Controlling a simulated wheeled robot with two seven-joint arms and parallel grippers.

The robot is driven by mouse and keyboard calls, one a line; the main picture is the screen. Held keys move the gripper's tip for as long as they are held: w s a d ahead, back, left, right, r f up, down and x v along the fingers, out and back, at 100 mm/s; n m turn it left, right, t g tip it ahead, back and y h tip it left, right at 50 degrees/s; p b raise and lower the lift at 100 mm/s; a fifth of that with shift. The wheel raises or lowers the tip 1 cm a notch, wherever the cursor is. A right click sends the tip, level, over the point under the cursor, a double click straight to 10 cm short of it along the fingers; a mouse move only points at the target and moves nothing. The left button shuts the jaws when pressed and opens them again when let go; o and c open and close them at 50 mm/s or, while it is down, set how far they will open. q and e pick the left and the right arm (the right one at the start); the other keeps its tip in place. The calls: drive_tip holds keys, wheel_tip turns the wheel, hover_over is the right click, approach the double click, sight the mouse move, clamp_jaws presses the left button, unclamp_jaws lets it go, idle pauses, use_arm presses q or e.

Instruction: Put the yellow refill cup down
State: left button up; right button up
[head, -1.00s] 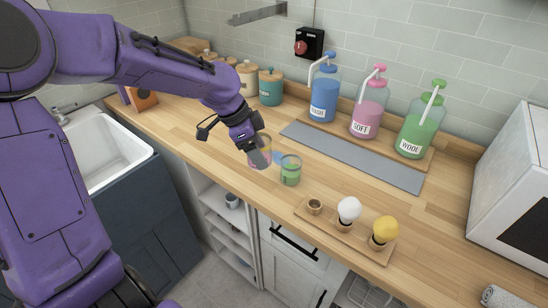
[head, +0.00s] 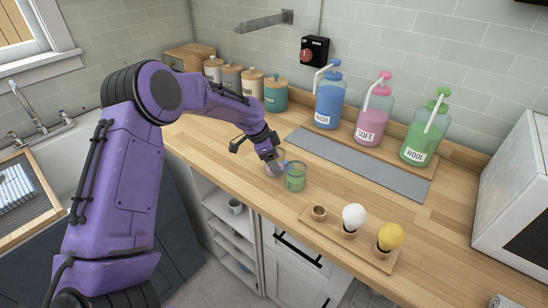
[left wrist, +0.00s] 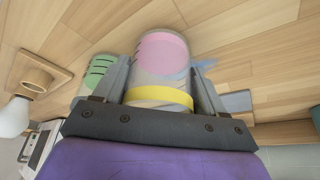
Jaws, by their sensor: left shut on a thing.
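The yellow refill cup, a clear cup with a yellow band and pink contents, shows in the left wrist view (left wrist: 162,58) between my fingers. In the head view it is mostly hidden behind my left gripper (head: 274,160). The left gripper, also in the left wrist view (left wrist: 160,85), is shut on the cup from both sides. The cup is at or just above the wooden counter; I cannot tell whether it touches. A cup with green contents (head: 295,178) stands close to its right in the head view. My right gripper is not in view.
Blue (head: 329,100), pink (head: 370,118) and green (head: 422,135) pump bottles stand behind a grey mat (head: 360,165). A wooden holder (head: 333,232) with a white and a yellow bulb-like piece is at the front. Lidded jars (head: 275,95) stand at the back left.

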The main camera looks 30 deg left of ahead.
use_arm(q)
drive_tip(key=shift+s+f, duration=0.1)
drive_tip(key=shift+f, duration=0.05)
drive_tip(key=shift+f, duration=0.1)
drive_tip(key=o, duration=1)
drive_tip(key=b+v, duration=0.2)
drive_tip(key=v, duration=1)
